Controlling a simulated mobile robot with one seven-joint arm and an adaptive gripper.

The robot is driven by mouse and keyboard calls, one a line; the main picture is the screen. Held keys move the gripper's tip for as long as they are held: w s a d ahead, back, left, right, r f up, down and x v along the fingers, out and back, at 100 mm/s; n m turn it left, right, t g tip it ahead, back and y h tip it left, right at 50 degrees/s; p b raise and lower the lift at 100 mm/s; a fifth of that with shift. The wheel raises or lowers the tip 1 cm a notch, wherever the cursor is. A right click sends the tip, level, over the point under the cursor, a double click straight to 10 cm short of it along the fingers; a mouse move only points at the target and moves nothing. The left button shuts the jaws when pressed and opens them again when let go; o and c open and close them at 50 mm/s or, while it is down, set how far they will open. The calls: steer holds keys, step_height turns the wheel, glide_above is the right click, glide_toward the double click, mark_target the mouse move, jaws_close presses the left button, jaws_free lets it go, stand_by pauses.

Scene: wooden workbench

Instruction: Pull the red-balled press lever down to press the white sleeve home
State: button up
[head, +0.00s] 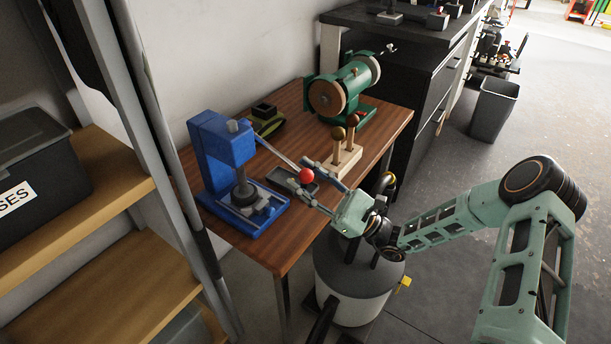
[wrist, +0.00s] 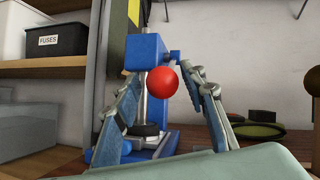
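The blue press (head: 222,150) stands at the left end of the workbench. Its thin lever (head: 275,152) slopes down and right from the press head to a red ball (head: 307,175). My gripper (head: 303,180) is open, with one finger on each side of the ball. In the wrist view the red ball (wrist: 163,83) appears between the spread fingers, with gaps on both sides; I see no clear contact. A grey ram (wrist: 143,104) comes down from the blue head above a dark round part (wrist: 143,129). I cannot clearly make out the white sleeve.
On the wooden workbench (head: 285,242), a block with wooden-knobbed pegs (head: 345,160) stands right of my gripper. A green bench grinder (head: 343,88) and a small green-black item (head: 265,118) stand behind. A shelf with a black bin (head: 38,170) is at left.

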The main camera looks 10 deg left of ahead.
steer(key=shift+w+d, duration=0.1)
steer(key=shift+d+f, duration=0.25)
steer(key=shift+d, duration=0.2)
steer(key=v, duration=1.1)
steer(key=shift+a, duration=0.1)
